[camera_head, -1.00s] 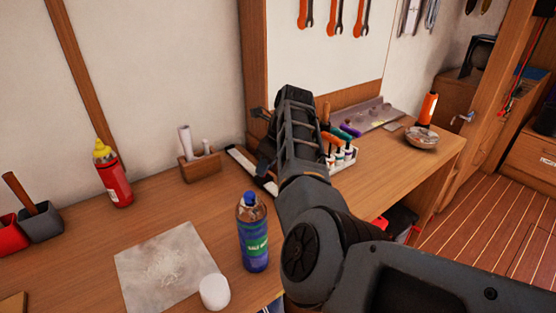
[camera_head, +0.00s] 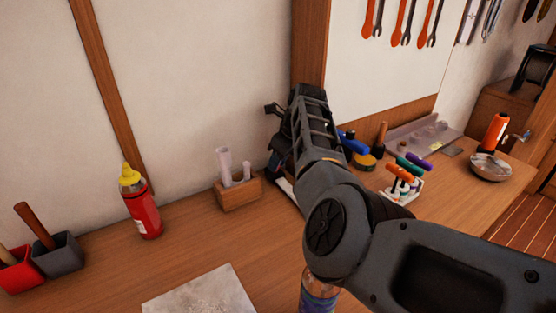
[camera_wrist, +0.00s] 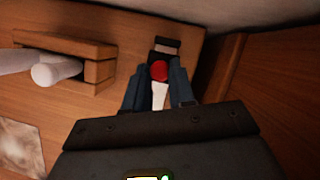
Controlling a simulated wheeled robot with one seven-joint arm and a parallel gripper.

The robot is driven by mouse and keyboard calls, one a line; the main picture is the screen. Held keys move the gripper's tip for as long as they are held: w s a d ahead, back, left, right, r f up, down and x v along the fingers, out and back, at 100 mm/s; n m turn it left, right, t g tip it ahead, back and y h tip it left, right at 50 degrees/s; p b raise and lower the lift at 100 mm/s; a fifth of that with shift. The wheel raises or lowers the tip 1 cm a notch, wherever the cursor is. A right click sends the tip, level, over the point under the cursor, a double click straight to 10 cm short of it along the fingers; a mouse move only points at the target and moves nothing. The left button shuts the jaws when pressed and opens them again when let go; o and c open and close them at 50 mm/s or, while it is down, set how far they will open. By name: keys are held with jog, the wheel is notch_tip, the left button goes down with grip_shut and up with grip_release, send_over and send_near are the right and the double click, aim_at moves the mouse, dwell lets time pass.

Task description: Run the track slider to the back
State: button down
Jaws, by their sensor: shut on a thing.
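The slider's red knob (camera_wrist: 158,70) shows in the wrist view between the two fingers of my gripper (camera_wrist: 158,78), which is shut on it. The pale strip of the track (camera_wrist: 159,97) runs under the knob toward my wrist. A dark end piece of the track (camera_wrist: 165,47) lies just beyond the knob, close to the wall. In the head view a short pale piece of the track (camera_head: 285,188) shows on the bench below my gripper. My arm hides the rest of the track and the knob there.
A wooden holder with white rolls (camera_head: 238,190) stands close left of my gripper. A red bottle with a yellow cap (camera_head: 142,205) is farther left. A rack of coloured-handled tools (camera_head: 402,185) stands right of my arm. The wall is close behind the track.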

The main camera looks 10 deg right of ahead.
jog(key=c, duration=0.9)
grip_release()
jog(key=shift+c, duration=0.2)
jog(key=v, duration=0.7)
jog(key=shift+r, duration=0.35)
jog(key=shift+s+d, duration=0.1)
jog(key=shift+s, duration=0.15)
